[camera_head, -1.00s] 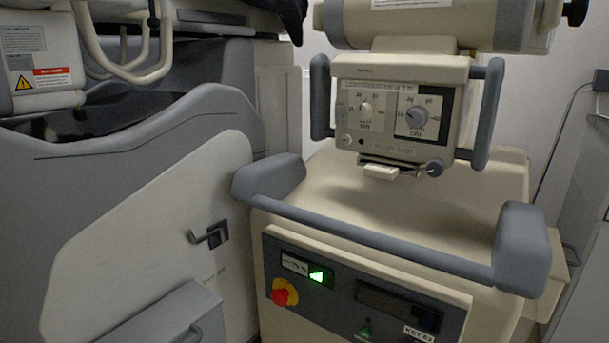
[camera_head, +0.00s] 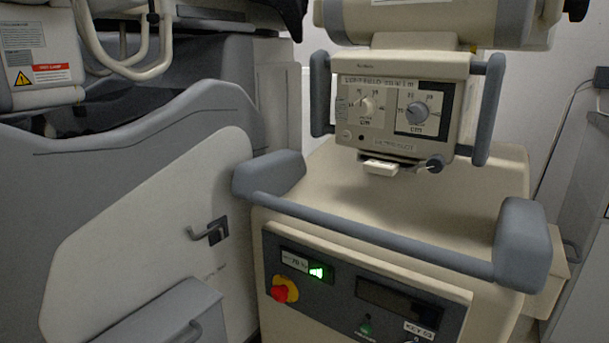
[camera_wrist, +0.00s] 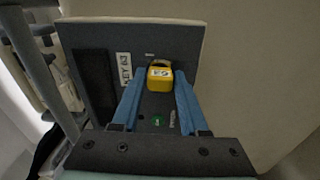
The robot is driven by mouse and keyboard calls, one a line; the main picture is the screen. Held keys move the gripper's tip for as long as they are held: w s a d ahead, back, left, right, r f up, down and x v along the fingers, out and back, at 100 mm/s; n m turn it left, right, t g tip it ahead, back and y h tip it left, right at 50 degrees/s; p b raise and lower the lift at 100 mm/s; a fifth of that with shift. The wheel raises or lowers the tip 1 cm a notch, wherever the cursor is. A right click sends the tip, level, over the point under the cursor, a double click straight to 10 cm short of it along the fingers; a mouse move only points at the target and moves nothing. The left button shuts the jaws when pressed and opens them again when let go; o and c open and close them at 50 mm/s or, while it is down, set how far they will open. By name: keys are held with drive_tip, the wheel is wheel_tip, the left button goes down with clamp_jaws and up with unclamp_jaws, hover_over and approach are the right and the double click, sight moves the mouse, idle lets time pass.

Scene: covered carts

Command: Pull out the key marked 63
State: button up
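The key with the yellow tag marked 63 (camera_wrist: 159,78) is in the wrist view, in front of the dark panel. In the head view only a small bit at the bottom edge, under the KEY 63 label (camera_head: 419,331), may be the key. My gripper (camera_wrist: 160,72) has two blue fingers, shown in the wrist view. The key's shaft is hidden. My gripper is out of the head view.
The dark panel also carries a display (camera_head: 398,300), a green lamp (camera_head: 366,328) and a red knob on yellow (camera_head: 284,290). A grey handlebar (camera_head: 370,235) runs across the cart above the panel. A grey covered unit (camera_head: 150,230) stands close at the left.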

clamp_jaws()
idle(1.2)
drive_tip(key=v, duration=0.6)
drive_tip(key=shift+b, duration=0.35)
idle(0.6)
